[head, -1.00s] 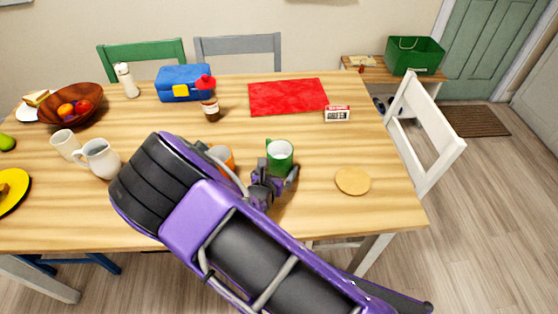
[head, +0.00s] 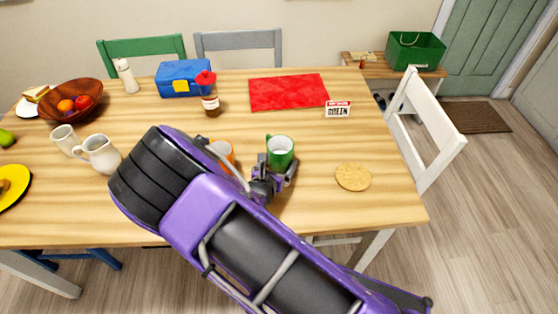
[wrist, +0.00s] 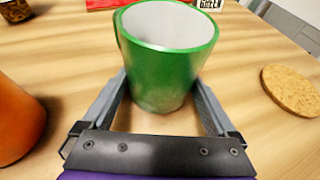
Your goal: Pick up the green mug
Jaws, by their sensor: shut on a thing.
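The green mug (head: 280,152) has a white inside and sits upright toward the right-middle of the wooden table. In the wrist view the green mug (wrist: 162,70) is between the fingers of my gripper (wrist: 163,100). My gripper also shows in the head view (head: 275,172), low at the mug's near side. It is shut on the mug's body, one finger on each side. The mug looks to be at table height; I cannot tell whether its base touches the wood.
An orange mug (head: 222,152) stands close on the left, partly hidden by my arm; it also shows in the wrist view (wrist: 14,122). A round cork coaster (head: 353,177) lies on the right. A red mat (head: 288,92) and a small sign box (head: 338,109) are behind.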

